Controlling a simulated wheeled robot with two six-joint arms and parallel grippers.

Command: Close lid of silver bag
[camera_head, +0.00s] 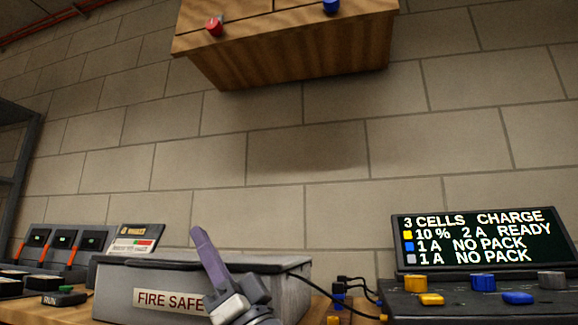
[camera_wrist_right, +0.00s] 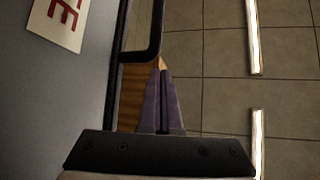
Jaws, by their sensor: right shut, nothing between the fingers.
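The silver bag is a grey box (camera_head: 115,302) with a FIRE SAFE label, low in the head view. Its lid (camera_head: 172,262) lies across the top; I cannot tell whether it is fully down. My right gripper (camera_head: 198,236) is in front of the box, its purple fingers together, empty and pointing up past the lid's front edge. In the right wrist view, the fingers (camera_wrist_right: 163,75) are shut beside the grey front face (camera_wrist_right: 60,100), where part of the label shows. Whether they touch the box is unclear. My left gripper is not in view.
A charger with a display (camera_head: 480,240) and coloured knobs stands at the right. Black cables (camera_head: 345,290) run between it and the box. Several dark units (camera_head: 65,245) stand at the left. A wooden cabinet (camera_head: 290,50) hangs above. A black bar (camera_wrist_right: 155,30) is near the fingertips.

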